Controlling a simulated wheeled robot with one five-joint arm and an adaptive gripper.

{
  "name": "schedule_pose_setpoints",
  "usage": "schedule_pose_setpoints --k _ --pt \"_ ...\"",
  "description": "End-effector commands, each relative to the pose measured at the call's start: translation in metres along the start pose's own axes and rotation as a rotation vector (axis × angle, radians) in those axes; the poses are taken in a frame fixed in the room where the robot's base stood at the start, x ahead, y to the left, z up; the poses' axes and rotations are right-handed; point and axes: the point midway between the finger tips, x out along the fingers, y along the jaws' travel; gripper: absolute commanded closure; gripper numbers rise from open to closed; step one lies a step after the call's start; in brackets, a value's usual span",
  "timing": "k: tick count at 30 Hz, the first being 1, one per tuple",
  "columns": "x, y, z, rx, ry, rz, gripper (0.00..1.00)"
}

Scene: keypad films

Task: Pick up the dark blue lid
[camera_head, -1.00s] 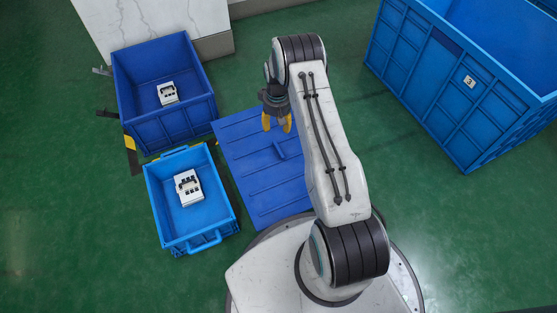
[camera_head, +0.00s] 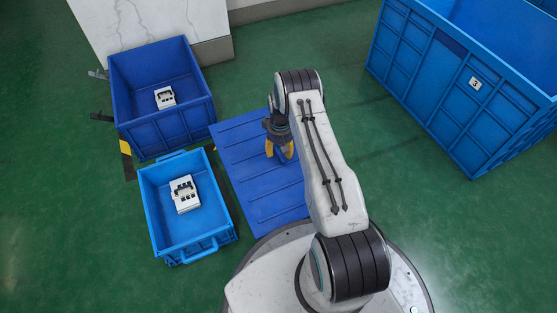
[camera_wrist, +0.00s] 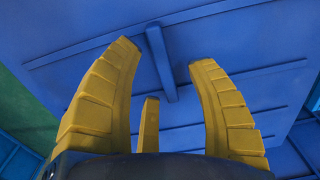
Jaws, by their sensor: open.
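The dark blue lid (camera_head: 250,195) is a flat ribbed panel lying on the floor, right of the two small crates in the head view. Its surface (camera_wrist: 240,45) fills most of the wrist view. A raised bar-like handle (camera_wrist: 161,60) stands up from it, seen between and beyond my fingers. My gripper (camera_head: 280,151) is over the lid with yellow fingers pointing down. In the wrist view its fingers (camera_wrist: 165,75) are spread apart on either side of the handle, holding nothing. In the head view the gripper hides the handle.
A dark blue crate (camera_head: 165,135) holding a white keypad device (camera_head: 165,98) stands at the back left. A lighter blue crate (camera_head: 195,247) with another white device (camera_head: 184,194) stands in front of it. A large blue container (camera_head: 440,95) stands right. Green floor between is clear.

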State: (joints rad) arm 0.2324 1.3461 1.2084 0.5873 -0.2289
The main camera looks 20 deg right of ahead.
Motion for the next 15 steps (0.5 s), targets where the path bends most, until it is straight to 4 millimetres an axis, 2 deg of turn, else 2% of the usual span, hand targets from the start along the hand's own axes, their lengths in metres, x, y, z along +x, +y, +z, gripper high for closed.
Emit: schedule_pose_setpoints --k 1,3,11,12,15 --pt "0.0112 0.0001 0.0001 0.0 -0.001 0.0 0.48" --pt "0.0166 0.0002 -0.0003 0.0 0.0 0.0 0.48" --pt "0.0182 0.0001 -0.0004 0.0 0.0 0.0 0.48" --pt "0.0182 0.0001 -0.0004 0.0 0.0 0.0 0.46" --pt "0.0181 0.0001 -0.0004 0.0 0.0 0.0 0.55"
